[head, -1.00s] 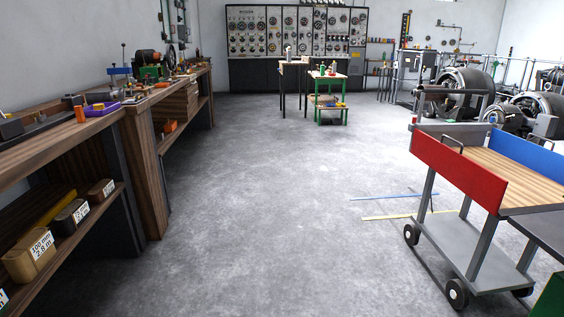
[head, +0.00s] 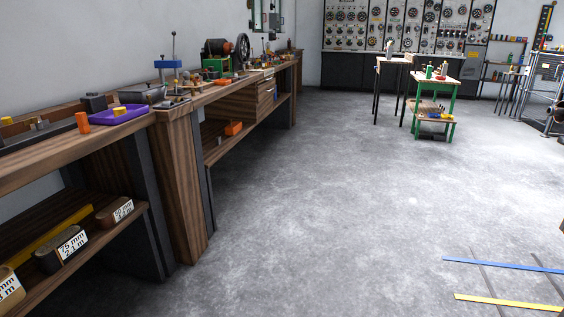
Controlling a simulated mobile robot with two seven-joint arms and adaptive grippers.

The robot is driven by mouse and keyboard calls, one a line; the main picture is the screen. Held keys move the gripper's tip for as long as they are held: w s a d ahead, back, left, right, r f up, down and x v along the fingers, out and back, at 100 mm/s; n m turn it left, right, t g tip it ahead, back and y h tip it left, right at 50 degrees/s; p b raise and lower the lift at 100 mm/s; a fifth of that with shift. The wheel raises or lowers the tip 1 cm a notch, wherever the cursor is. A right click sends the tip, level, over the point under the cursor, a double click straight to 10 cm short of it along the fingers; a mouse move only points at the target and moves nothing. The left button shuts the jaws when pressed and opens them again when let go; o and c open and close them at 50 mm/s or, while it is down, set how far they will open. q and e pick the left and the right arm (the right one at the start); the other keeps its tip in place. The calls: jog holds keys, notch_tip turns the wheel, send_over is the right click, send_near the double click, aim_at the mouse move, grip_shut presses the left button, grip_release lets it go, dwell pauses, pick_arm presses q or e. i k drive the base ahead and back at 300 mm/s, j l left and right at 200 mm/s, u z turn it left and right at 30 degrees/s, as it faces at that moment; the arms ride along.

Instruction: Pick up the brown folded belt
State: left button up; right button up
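A brown folded belt (head: 112,213) with a white label lies on the lower shelf of the left workbench in the head view. Its label seems to read 50 mm; the second line is hard to read. A dark folded belt (head: 60,251) labelled 75 mm, 2.1 m lies nearer on the same shelf. A tan folded belt (head: 9,288) is cut off by the left edge of the picture. Neither of my grippers is in view.
The wooden shelf (head: 92,256) sits under the bench top, with a yellow bar (head: 50,235) behind the belts. A thick wooden bench leg (head: 182,190) stands right of it. Open grey floor (head: 330,210) lies ahead, with blue (head: 500,263) and yellow (head: 510,303) strips at right.

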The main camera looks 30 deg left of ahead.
aim_at(110, 216)
jog(key=i+l+u, duration=0.1)
jog(key=i+u, duration=0.2)
jog(key=i, duration=0.15)
jog(key=i+l+u, duration=0.15)
jog(key=i+u, duration=0.2)
jog(key=i+l+u, duration=0.3)
jog(key=i, duration=0.15)
jog(key=i+l+u, duration=0.2)
jog(key=u, duration=0.15)
jog(key=i+l+u, duration=0.25)
jog(key=u, duration=0.15)
jog(key=i+l+u, duration=0.15)
jog(key=l+u, duration=0.2)
